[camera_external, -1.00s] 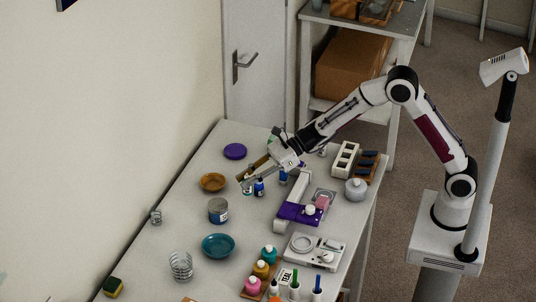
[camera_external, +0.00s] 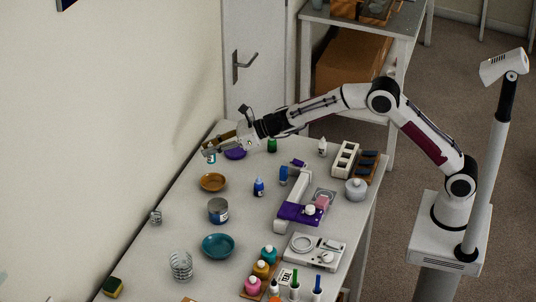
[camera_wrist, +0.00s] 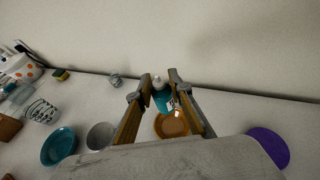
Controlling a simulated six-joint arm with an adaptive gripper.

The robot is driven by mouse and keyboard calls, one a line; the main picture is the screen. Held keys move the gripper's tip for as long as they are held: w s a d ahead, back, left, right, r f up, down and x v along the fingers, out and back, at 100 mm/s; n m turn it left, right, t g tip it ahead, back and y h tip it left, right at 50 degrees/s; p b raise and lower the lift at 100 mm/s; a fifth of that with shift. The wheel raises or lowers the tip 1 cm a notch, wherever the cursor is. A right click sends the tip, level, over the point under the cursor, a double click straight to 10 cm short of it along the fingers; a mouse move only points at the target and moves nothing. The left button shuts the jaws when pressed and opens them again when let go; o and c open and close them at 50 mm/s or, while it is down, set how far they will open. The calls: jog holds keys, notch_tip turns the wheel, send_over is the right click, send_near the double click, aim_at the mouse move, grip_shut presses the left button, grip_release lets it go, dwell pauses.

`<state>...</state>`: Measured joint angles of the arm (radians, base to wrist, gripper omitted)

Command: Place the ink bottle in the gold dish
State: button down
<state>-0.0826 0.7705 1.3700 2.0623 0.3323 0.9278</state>
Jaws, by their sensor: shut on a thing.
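My gripper (camera_external: 212,150) is shut on a small teal bottle (camera_external: 211,158), taken to be the ink bottle, at the far left of the table. In the wrist view the bottle (camera_wrist: 161,97) has a white cap and a pale label and sits between the wooden-coloured fingers (camera_wrist: 160,82). The gold dish (camera_external: 212,182) is a shallow round orange-brown dish on the table. The bottle is held up, apart from the dish. In the wrist view the dish (camera_wrist: 171,125) shows below and behind the bottle, partly hidden by the right finger.
A purple lid or disc (camera_external: 235,153) lies behind the dish. A blue bottle (camera_external: 259,187) and a green bottle (camera_external: 272,146) stand to the right. The wall borders the table's left edge.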

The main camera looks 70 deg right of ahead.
aim_at(212, 162)
jog(key=shift+f, duration=0.1)
dwell(0.3)
jog(key=shift+f, duration=3.1)
jog(key=shift+f, duration=1.9)
jog(key=shift+f, duration=0.1)
jog(key=c, duration=1.8)
grip_release()
jog(key=shift+s+d, duration=0.1)
jog(key=shift+r+v, duration=0.2)
jog(key=shift+v, duration=5.75)
